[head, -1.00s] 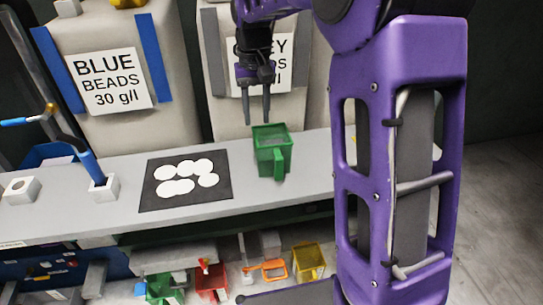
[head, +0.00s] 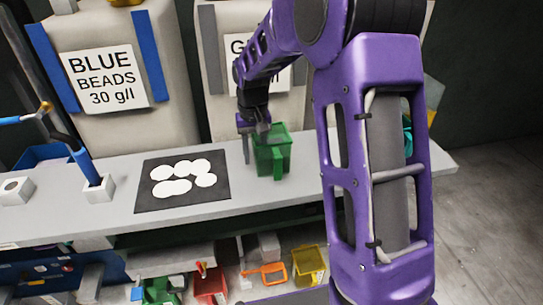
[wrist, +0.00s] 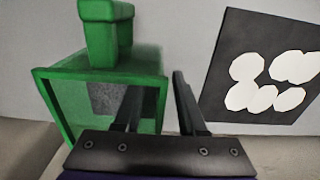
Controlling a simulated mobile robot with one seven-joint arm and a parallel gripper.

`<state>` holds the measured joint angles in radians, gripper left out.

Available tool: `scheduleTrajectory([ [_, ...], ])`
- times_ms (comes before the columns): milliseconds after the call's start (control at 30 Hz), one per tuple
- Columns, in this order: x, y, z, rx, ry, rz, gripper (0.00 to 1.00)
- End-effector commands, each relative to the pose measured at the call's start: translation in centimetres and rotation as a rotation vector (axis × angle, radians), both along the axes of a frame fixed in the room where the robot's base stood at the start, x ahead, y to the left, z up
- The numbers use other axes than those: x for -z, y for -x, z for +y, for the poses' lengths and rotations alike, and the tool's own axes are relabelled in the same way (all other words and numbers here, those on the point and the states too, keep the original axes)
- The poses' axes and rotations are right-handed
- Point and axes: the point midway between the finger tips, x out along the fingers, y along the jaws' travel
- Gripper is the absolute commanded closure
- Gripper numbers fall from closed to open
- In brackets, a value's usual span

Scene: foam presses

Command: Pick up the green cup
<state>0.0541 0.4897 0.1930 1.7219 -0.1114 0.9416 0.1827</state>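The green cup (head: 272,158) is a square, open-topped cup with its handle facing me. It stands upright on the grey bench, right of the dark mat. My gripper (head: 255,152) is down at its left side. In the wrist view, the cup (wrist: 75,62) has its open mouth toward the camera and its handle at the top. My gripper's fingers (wrist: 158,85) are apart there, one inside the cup and one outside, with a cup wall between them. In the head view the inner finger is largely hidden by the cup. Contact with the wall cannot be told.
A dark mat with white discs (head: 150,200) lies left of the cup. Large bead containers (head: 120,80) stand behind the bench. Blue-handled tool and white blocks (head: 100,190) are at the left. Other coloured cups (head: 308,262) sit on a lower shelf.

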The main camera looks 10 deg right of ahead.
Motion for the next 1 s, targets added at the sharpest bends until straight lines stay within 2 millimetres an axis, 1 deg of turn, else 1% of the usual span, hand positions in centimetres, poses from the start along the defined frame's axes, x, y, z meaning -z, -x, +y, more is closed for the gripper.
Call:
scheduleTrajectory([
  [167, 0.07, -0.03, 0.01, 0.0, 0.0, -0.001, 0.6],
  [200, 0.06, -0.03, 0.0, 0.0, 0.0, -0.001, 0.62],
  [267, 0.06, -0.03, 0.01, 0.0, 0.0, -0.001, 0.73],
  [400, 0.05, -0.03, 0.01, 0.0, 0.0, -0.001, 0.98],
  [433, 0.04, -0.03, 0.01, 0.0, 0.0, -0.001, 1.0],
  [1000, 0.02, -0.03, 0.01, 0.0, 0.0, -0.001, 1.0],
])
